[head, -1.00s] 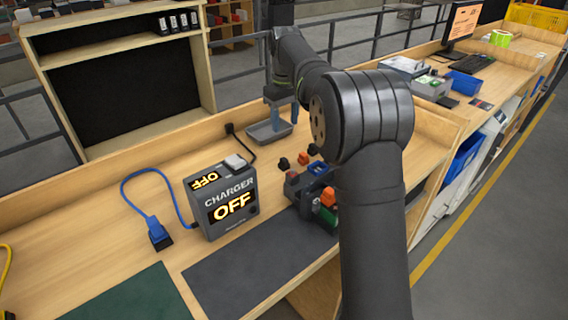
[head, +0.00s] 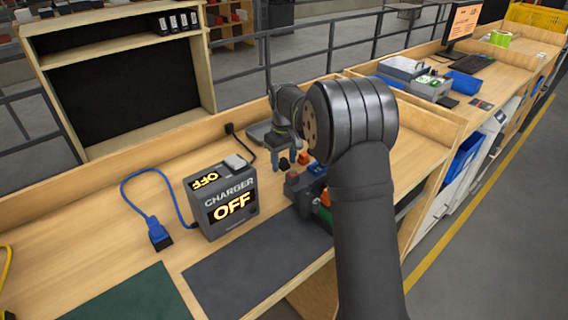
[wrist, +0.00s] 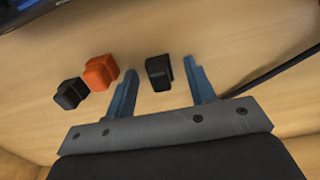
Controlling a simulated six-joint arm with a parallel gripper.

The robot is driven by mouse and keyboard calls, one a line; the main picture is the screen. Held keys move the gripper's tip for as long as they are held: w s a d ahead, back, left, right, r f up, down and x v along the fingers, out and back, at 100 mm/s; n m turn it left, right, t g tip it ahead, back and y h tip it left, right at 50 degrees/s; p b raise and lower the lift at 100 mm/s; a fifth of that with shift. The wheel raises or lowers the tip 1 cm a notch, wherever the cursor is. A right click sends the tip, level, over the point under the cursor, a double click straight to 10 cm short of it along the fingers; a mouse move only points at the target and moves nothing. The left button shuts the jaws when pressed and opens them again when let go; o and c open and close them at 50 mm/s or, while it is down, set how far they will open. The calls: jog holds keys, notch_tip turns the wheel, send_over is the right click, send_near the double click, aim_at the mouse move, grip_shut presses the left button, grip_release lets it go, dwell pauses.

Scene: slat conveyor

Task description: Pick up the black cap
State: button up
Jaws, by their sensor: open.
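A black cap (wrist: 158,73) sits on the wooden bench in the wrist view, between the fingertips of my gripper (wrist: 160,82). The fingers stand apart on either side of it, and I see a gap on both sides. In the head view the same black cap (head: 284,164) shows small and dark at the fingertips of my gripper (head: 285,161), which points down. A second black cap (wrist: 69,94) lies further left in the wrist view, outside the fingers, with an orange cap (wrist: 101,72) beside it.
A grey charger (head: 222,200) reading OFF stands left of the gripper, with a blue cable (head: 150,200) beside it. A dark device with coloured parts (head: 308,184) stands close in front of the caps. A grey tray (head: 258,132) is behind. A black cable (wrist: 280,68) lies right of the fingers.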

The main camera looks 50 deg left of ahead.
jog(key=c, duration=1)
jog(key=shift+c, duration=0.2)
